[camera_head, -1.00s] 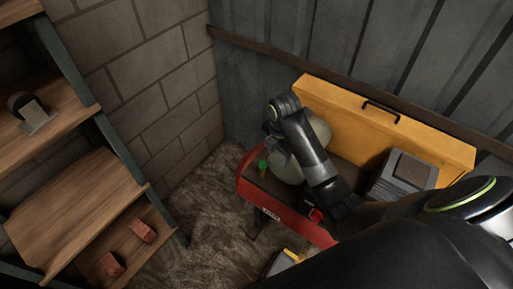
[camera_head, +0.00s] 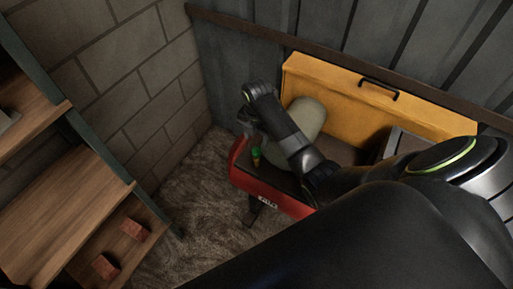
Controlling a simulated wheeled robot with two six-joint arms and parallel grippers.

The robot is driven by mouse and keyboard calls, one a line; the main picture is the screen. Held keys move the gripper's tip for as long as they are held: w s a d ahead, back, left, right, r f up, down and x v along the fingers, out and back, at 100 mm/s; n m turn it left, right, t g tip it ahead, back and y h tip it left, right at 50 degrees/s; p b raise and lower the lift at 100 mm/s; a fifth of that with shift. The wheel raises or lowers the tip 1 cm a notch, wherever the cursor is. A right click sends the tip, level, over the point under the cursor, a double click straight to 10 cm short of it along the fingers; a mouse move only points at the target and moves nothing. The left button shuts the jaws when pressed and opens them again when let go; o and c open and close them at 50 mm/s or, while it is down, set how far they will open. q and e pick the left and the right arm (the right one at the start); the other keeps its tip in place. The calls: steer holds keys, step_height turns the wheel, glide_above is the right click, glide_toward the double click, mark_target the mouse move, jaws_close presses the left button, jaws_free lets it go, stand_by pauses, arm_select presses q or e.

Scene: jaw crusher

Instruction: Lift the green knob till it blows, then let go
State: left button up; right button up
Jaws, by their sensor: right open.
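The green knob (camera_head: 256,152) is small and sits on a short brass-coloured stem near the left end of the red machine (camera_head: 270,195). My right gripper (camera_head: 249,132) hangs from the wrist just above and behind the knob, small and dark in the picture. It is open. I cannot tell whether its fingers touch the knob or stand around it. My right arm reaches in from the lower right and hides part of the machine. My left gripper is not in view.
A grey-green rounded tank (camera_head: 305,117) lies behind my right forearm. An open yellow lid (camera_head: 345,90) with a black handle stands behind the machine. Wooden shelves (camera_head: 65,215) with two red bricks (camera_head: 135,229) are at the left. The floor between is clear.

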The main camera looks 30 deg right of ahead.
mark_target(257, 150)
step_height(257, 150, down, 6)
steer(key=shift+r, duration=0.15)
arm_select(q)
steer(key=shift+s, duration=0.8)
arm_select(e)
steer(key=shift+f, duration=0.5)
steer(key=shift+c, duration=0.4)
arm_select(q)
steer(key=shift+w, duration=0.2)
arm_select(e)
jaws_close()
